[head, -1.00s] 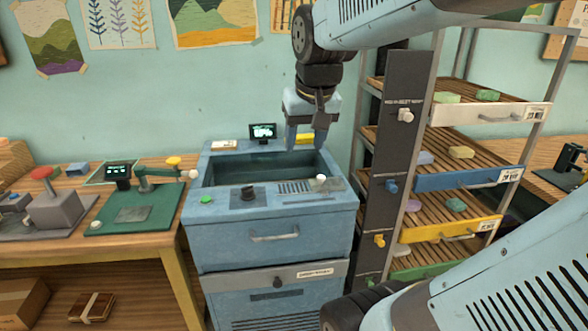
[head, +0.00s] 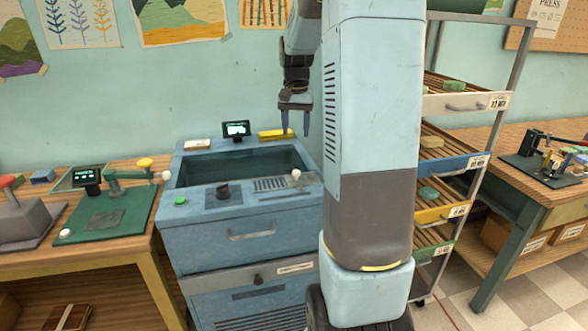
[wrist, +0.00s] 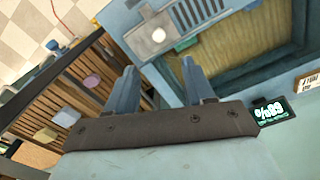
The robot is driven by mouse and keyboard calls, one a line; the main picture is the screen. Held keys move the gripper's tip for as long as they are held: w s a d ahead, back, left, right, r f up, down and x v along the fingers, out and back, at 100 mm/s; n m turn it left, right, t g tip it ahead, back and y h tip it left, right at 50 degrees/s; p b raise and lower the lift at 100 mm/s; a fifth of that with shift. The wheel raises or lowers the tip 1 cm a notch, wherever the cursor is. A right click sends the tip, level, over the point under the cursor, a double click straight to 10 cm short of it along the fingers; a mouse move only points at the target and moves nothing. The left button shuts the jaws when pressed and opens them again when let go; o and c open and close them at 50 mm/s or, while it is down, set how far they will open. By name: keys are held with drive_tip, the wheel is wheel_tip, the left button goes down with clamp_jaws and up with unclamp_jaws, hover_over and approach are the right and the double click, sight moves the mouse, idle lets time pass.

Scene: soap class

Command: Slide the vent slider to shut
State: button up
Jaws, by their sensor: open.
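The vent slider shows as a white round knob (head: 296,174) at the right end of the top front of the blue machine (head: 240,232), beside a slotted vent grille (head: 270,184). In the wrist view the knob (wrist: 158,35) sits on a grey plate, with the grille (wrist: 195,12) close by. My gripper (head: 295,133) is open and empty, pointing down above the machine's back right, higher than the knob and apart from it. In the wrist view the knob lies beyond the gap between my fingertips (wrist: 160,69).
A yellow bar (head: 276,134) lies behind the basin. A soap rack (head: 450,160) stands right, partly hidden by my arm.

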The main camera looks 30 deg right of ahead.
sight(296, 171)
drive_tip(key=f, duration=1.4)
drive_tip(key=shift+w+d, duration=0.1)
drive_tip(key=shift+d, duration=0.1)
clamp_jaws()
idle(0.3)
